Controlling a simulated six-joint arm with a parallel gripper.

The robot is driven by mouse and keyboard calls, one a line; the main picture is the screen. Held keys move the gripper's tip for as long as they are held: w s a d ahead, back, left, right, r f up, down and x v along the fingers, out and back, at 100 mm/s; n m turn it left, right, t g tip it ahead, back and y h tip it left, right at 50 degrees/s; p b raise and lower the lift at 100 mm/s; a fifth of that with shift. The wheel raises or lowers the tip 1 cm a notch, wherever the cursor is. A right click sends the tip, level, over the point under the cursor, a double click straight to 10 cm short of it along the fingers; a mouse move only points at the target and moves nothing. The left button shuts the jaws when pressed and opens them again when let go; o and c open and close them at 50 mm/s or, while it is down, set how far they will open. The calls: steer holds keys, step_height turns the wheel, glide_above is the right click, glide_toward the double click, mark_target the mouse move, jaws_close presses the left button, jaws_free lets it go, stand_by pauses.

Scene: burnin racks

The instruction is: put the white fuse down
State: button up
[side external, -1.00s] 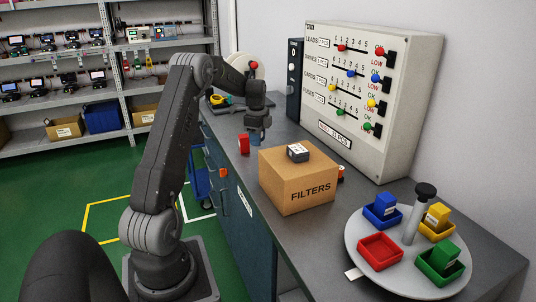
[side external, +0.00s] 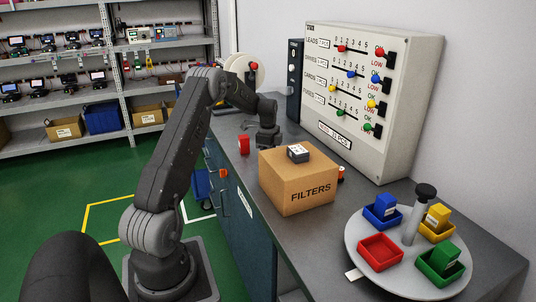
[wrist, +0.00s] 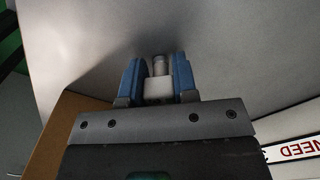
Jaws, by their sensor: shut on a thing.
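The white fuse (wrist: 158,89) sits between the blue fingers of my gripper (wrist: 158,76) in the wrist view, with a grey cylindrical end pointing away. My gripper is shut on it. In the side view my gripper (side external: 264,145) is low over the grey bench top (side external: 288,131), just behind the cardboard box. The fuse does not show there. I cannot tell whether it touches the bench.
A red block (side external: 244,144) is at left. The slider panel (side external: 370,95) stands behind; a round tray (side external: 374,273) is at front right.

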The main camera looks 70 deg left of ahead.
steer(key=o, duration=0.9)
steer(key=shift+f, duration=0.1)
step_height(320, 180, up, 12)
steer(key=s+d+r+n+t, duration=0.1)
steer(key=d+r, duration=0.3)
steer(key=d, duration=0.4)
steer(key=s+d+r+n+t+y, duration=0.1)
steer(key=d+r+n, duration=0.15)
steer(key=d, duration=0.65)
steer(key=s+d+r+n+t, duration=0.1)
steer(key=d+r, duration=0.4)
steer(key=d, duration=0.3)
steer(key=s+d+f+n+t, duration=0.1)
steer(key=s+d+f+n, duration=0.1)
steer(key=s+d, duration=0.6)
steer(key=s+d+f+n+t+h, duration=0.1)
steer(key=s+d+f+n, duration=0.1)
steer(key=s+d, duration=0.6)
steer(key=shift+d+t, duration=0.3)
steer(key=shift+d, duration=0.05)
steer(key=shift+f+n, duration=0.1)
steer(key=shift+n, duration=0.15)
